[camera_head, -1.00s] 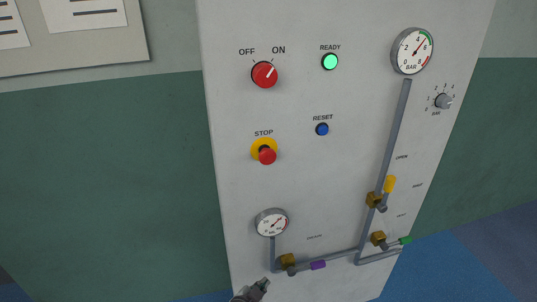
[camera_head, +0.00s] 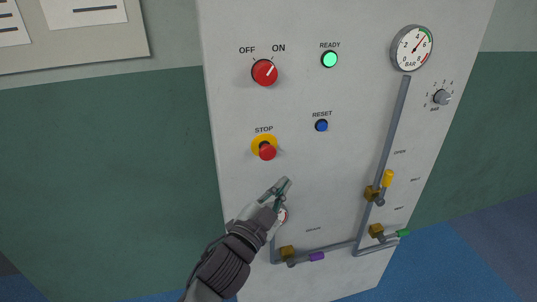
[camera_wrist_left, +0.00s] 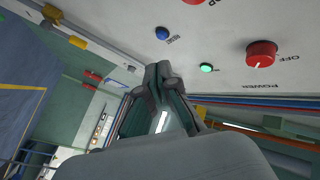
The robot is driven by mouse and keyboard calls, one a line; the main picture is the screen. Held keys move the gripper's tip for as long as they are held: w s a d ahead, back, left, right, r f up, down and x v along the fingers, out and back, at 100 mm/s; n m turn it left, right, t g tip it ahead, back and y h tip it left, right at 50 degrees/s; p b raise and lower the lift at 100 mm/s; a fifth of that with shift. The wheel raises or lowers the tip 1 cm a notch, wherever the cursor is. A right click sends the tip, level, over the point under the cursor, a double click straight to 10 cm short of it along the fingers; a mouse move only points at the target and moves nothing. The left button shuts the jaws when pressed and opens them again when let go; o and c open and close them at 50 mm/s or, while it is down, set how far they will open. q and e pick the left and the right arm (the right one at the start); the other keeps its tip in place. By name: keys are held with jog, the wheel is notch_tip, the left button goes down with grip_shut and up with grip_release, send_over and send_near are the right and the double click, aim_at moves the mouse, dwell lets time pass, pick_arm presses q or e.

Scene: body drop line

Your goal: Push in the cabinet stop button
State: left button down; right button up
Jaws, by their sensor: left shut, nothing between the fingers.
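The red stop button (camera_head: 267,152) with its yellow collar (camera_head: 257,144) stands out from the light grey cabinet panel (camera_head: 350,165), under the word STOP. My left gripper (camera_head: 284,184) is shut and empty, a little below and right of the button in the head view, and does not appear to touch it. In the left wrist view the closed fingers (camera_wrist_left: 157,75) point toward the panel, and a red piece is cut off at the top edge there. My right gripper is in neither view.
The red OFF/ON knob (camera_head: 264,73), green READY lamp (camera_head: 330,60) and blue RESET button (camera_head: 321,126) are on the same panel. A pressure gauge (camera_head: 412,48) is at upper right. Pipes with yellow (camera_head: 388,178), green (camera_head: 403,234) and purple (camera_head: 316,257) handles run below.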

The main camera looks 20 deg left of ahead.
aim_at(274, 153)
pick_arm(q)
jog(key=w+a, duration=0.5)
jog(key=w, duration=0.2)
jog(key=shift+w, duration=0.15)
dwell(0.4)
dwell(1.2)
jog(key=shift+w+a, duration=0.25)
jog(key=shift+w, duration=0.1)
jog(key=shift+w+a, duration=0.4)
jog(key=shift+w, duration=0.15)
dwell(0.9)
jog(key=shift+s+d, duration=0.1)
dwell(0.3)
